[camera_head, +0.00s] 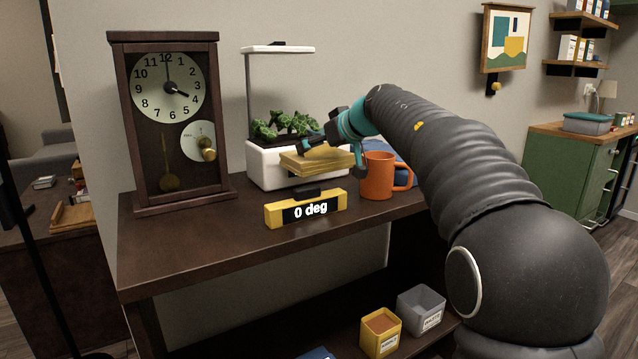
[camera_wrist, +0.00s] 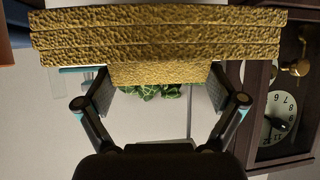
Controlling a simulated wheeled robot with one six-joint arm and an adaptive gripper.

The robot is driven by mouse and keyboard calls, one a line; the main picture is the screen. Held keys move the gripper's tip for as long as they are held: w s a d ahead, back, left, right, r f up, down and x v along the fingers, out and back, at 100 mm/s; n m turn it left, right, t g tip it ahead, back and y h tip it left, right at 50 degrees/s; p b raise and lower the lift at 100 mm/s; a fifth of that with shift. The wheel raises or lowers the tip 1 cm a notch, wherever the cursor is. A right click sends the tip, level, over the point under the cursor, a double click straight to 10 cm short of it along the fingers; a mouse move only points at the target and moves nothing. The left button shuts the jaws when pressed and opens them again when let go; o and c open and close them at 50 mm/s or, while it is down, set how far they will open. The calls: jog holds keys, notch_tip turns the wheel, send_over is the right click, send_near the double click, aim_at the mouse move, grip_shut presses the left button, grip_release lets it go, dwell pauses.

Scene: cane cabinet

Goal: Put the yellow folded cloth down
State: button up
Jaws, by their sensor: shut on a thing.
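The yellow folded cloth (camera_head: 316,160) is a layered rectangular stack, held above the dark cabinet top (camera_head: 240,245) in front of the white planter.
An orange mug (camera_head: 378,177) stands just right of the cloth. The planter (camera_head: 265,168) is behind, and a pendulum clock (camera_head: 172,120) stands left. The front left of the cabinet top is clear.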

notch_tip(320, 180, down, 7)
jog(key=b, duration=0.2)
jog(key=shift+b, duration=0.4)
jog(key=o, duration=0.8)
jog(key=shift+f, duration=0.1)
jog(key=p+v, duration=0.2)
jog(key=v, duration=1)
